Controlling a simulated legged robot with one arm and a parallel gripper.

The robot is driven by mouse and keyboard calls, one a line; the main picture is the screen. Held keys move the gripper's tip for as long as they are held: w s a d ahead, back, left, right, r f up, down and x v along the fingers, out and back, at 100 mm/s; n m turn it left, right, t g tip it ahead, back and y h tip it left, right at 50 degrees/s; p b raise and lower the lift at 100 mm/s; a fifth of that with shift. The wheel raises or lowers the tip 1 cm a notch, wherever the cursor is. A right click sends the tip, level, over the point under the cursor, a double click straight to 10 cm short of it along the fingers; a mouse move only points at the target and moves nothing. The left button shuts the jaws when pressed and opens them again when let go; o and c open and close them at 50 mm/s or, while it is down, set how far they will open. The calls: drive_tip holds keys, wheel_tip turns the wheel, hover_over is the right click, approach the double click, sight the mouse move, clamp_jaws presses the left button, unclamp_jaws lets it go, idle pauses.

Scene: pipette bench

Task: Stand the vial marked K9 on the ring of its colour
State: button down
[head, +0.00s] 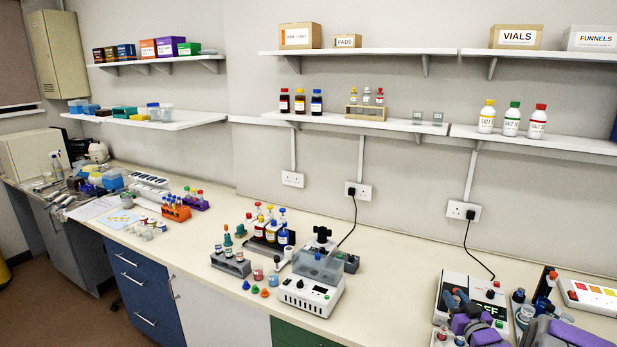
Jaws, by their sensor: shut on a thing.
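My gripper (482,326), purple and grey, is low at the right, over the front of the bench. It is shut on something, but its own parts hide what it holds. Small capped vials or bottles stand close around it, among them a pale one with a dark cap (524,314). Their marks are too small to read, so I cannot tell which vial is K9. I cannot make out any coloured ring clearly.
A black and white device (468,295) stands just behind my gripper, and a white box with coloured buttons (588,297) is at the far right. A white machine (311,283) and several bottles stand mid-bench. The bench (390,285) between is clear.

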drive_tip(key=w+a+r, duration=0.4)
drive_tip(key=a+r, duration=0.1)
drive_tip(key=a, duration=0.4)
drive_tip(key=w+a+r, duration=0.3)
drive_tip(key=a+r, duration=0.1)
drive_tip(key=a, duration=0.4)
drive_tip(key=a+r+b, duration=0.1)
drive_tip(key=a+r, duration=0.2)
drive_tip(key=a, duration=0.5)
drive_tip(key=a+r+b, duration=0.1)
drive_tip(key=a+r, duration=0.2)
drive_tip(key=a, duration=0.5)
drive_tip(key=s+d+f+p, duration=0.1)
drive_tip(key=d+f, duration=0.3)
drive_tip(key=d, duration=0.6)
drive_tip(key=s+d+f, duration=0.2)
drive_tip(key=d+f, duration=0.2)
drive_tip(key=d, duration=0.5)
drive_tip(key=s+d+f+p, duration=0.1)
drive_tip(key=d+f, duration=0.3)
drive_tip(key=d, duration=0.6)
drive_tip(key=s+d+f, duration=0.7)
drive_tip(key=s, duration=0.3)
drive_tip(key=s+d+f+p, duration=0.1)
drive_tip(key=s+d+f, duration=0.5)
drive_tip(key=s, duration=0.5)
drive_tip(key=shift+s+d+f+n+y, duration=0.15)
drive_tip(key=shift+d+f+n+y, duration=0.2)
drive_tip(key=shift+d, duration=0.65)
